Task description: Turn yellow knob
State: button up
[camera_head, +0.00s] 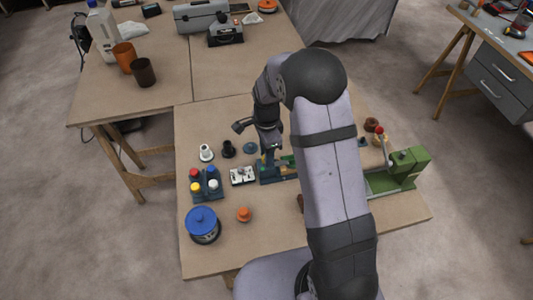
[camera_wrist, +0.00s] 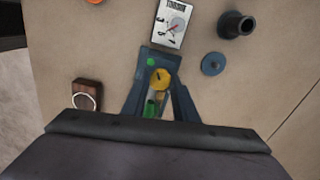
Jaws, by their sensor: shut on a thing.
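The yellow knob (camera_wrist: 160,78) sits on a dark blue panel (camera_wrist: 152,57) with a green dot. In the wrist view it is between the tips of my gripper (camera_wrist: 161,86), which is shut on it. Part of a green item shows below the knob between the fingers. In the head view my gripper (camera_head: 268,156) points down at the blue panel (camera_head: 267,178), and mostly hides the knob.
A box with red, blue, yellow and white caps (camera_head: 206,184) stands to the left. A blue-lidded jar (camera_head: 202,224) and an orange knob (camera_head: 243,214) are in front. A green machine (camera_head: 402,168) stands at right.

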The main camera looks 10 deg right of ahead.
jog(key=o, duration=1.1)
jog(key=shift+c, duration=0.2)
jog(key=shift+r+b, duration=0.95)
jog(key=shift+r, duration=2.75)
